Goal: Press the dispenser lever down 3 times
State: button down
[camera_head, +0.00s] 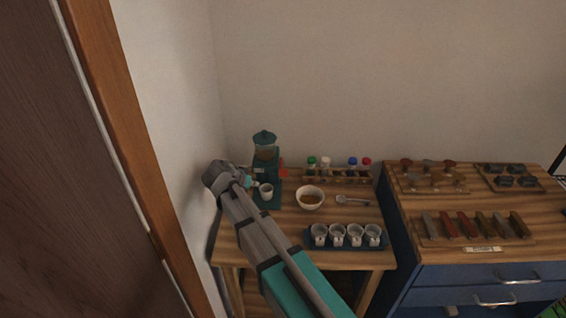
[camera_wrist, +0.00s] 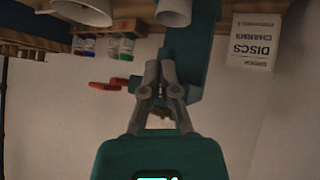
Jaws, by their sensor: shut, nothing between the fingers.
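The teal dispenser (camera_head: 265,153) stands at the back left of the small wooden table, with a clear hopper under a teal lid. A red-orange part, which looks like its lever (camera_head: 283,169), sticks out at its right side; a red piece (camera_wrist: 107,84) also shows left of the fingers in the wrist view. A white cup (camera_head: 267,192) stands on the dispenser's base. My gripper (camera_wrist: 160,72) is shut and empty, close in front of the dispenser's teal body (camera_wrist: 190,45). In the head view my wrist is left of the dispenser. Whether the fingers touch it, I cannot tell.
A bowl (camera_head: 310,198), a spoon (camera_head: 352,201) and a tray of cups (camera_head: 345,246) are on the table. Small capped jars (camera_head: 326,163) stand in a rack behind. The wall is close on the left. A blue cabinet (camera_head: 480,285) adjoins on the right.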

jog(key=d+r+n+p, duration=0.1)
jog(key=p, duration=0.1)
jog(key=d+r+n+g+p, duration=0.1)
jog(key=r+n+p, duration=0.1)
jog(key=w+d+r+n+g+p, duration=0.1)
jog(key=shift+r+n+y+p, duration=0.15)
jog(key=shift+n+y+p, duration=0.15)
jog(key=shift+n+p, duration=0.1)
notch_tip(320, 180, up, 14)
jog(key=n+g+y+p, duration=0.5)
jog(key=n+g+p, duration=0.1)
jog(key=n+p, duration=1.15)
send_over(283, 173)
jog(key=shift+w+r+m, duration=0.1)
jog(key=shift+r+m, duration=0.1)
jog(key=shift+m, duration=0.15)
jog(key=shift+f, duration=0.25)
notch_tip(283, 173, down, 14)
jog(key=b, duration=1.3)
jog(key=shift+r+b, duration=0.2)
jog(key=shift+b, duration=0.15)
jog(key=shift+a, duration=0.1)
